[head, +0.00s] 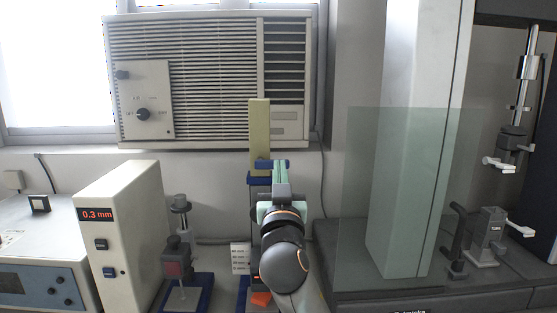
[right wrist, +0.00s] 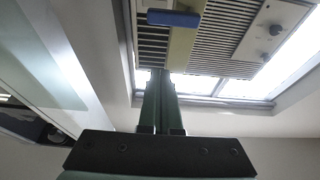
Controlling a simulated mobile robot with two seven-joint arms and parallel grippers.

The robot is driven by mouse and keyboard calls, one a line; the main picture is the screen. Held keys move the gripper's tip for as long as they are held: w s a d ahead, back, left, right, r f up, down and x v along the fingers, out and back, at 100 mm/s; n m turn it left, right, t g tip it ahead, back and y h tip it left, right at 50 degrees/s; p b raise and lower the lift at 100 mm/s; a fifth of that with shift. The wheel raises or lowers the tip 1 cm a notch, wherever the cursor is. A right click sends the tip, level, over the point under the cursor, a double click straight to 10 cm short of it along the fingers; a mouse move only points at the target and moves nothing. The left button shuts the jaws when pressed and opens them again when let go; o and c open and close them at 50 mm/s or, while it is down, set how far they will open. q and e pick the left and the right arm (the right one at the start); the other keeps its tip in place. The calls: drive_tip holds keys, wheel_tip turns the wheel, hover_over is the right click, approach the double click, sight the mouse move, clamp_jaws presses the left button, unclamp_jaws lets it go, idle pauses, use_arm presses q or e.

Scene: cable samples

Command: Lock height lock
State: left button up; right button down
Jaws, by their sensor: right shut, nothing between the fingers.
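A pale yellow-green upright column (head: 259,128) stands in front of the wall unit, with a blue bar (head: 264,163) across it that I take for the height lock. My right gripper (head: 280,166) is shut and empty, its green fingers pointing away from me close to the blue bar. In the right wrist view the closed fingertips (right wrist: 160,72) lie below the blue bar (right wrist: 173,18), with the column (right wrist: 182,46) behind them. A gap shows there between tips and bar. My arm hides the column's lower part. My left gripper is not in view.
A beige box (head: 120,240) reading 0.3 mm stands left, beside a small stand on a blue base (head: 200,290). A glass panel (head: 395,190) and a grey-based test machine (head: 500,270) stand right. An air conditioner (head: 210,80) is behind.

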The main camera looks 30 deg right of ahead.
wheel_tip(320, 180, up, 3)
drive_tip(key=p, duration=0.3)
hover_over(272, 162)
drive_tip(key=s, duration=0.3)
drive_tip(key=shift+w+d+f, duration=0.15)
drive_tip(key=shift+w+f, duration=0.1)
drive_tip(key=shift+f, duration=0.7)
drive_tip(key=shift+w+d+f, duration=0.1)
drive_tip(key=shift+w+f, duration=0.1)
drive_tip(key=shift+f, duration=0.75)
drive_tip(key=shift+b, duration=0.35)
